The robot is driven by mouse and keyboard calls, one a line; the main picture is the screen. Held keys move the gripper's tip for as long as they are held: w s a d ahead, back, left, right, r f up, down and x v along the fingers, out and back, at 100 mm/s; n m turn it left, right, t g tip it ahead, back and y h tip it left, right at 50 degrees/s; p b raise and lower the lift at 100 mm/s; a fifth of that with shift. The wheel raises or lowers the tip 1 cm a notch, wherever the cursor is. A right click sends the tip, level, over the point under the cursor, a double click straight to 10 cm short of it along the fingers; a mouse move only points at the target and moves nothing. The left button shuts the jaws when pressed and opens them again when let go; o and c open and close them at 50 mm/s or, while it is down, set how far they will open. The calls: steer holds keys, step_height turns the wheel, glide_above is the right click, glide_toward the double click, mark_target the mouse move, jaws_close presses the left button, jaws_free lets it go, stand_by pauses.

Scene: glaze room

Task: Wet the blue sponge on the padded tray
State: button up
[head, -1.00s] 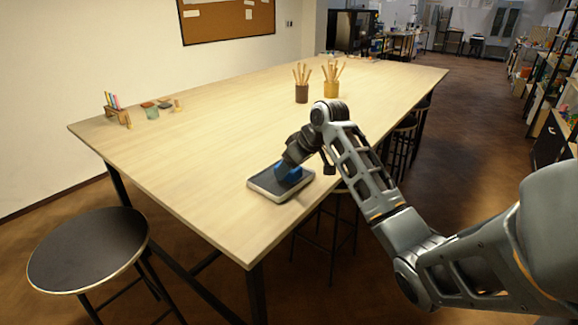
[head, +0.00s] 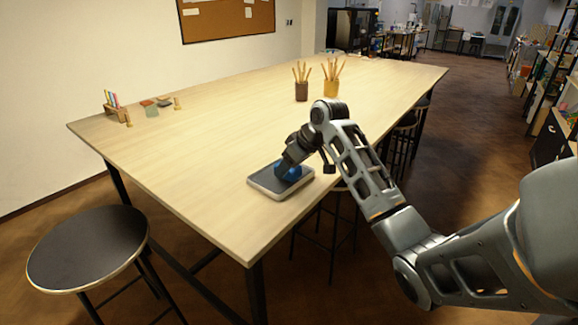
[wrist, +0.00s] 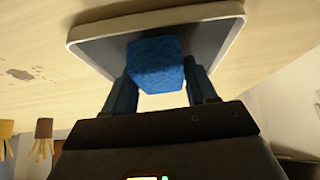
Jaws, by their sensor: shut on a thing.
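The blue sponge (wrist: 156,66) is between the two fingers of my gripper (wrist: 160,85) in the wrist view, and my gripper is shut on it. In the head view the sponge (head: 288,172) shows as a blue patch under my gripper (head: 289,168), which partly hides it. The padded tray (head: 268,188) is a flat tray with a pale rim and a dark inside, near the table's front corner. In the wrist view the tray (wrist: 90,27) lies right behind the sponge. I cannot tell whether the sponge touches the pad.
The tray stands on a long wooden table (head: 200,150). Two pots of wooden tools (head: 301,91) stand farther back. A pen rack (head: 116,112) and small pieces sit at the left edge. A black stool (head: 88,247) stands at front left. The table's middle is clear.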

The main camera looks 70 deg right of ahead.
steer(key=shift+f, duration=0.6)
stand_by(1.6)
step_height(320, 180, up, 3)
steer(key=shift+p, duration=1.25)
steer(key=shift+r+p, duration=0.4)
steer(key=shift+r, duration=1.75)
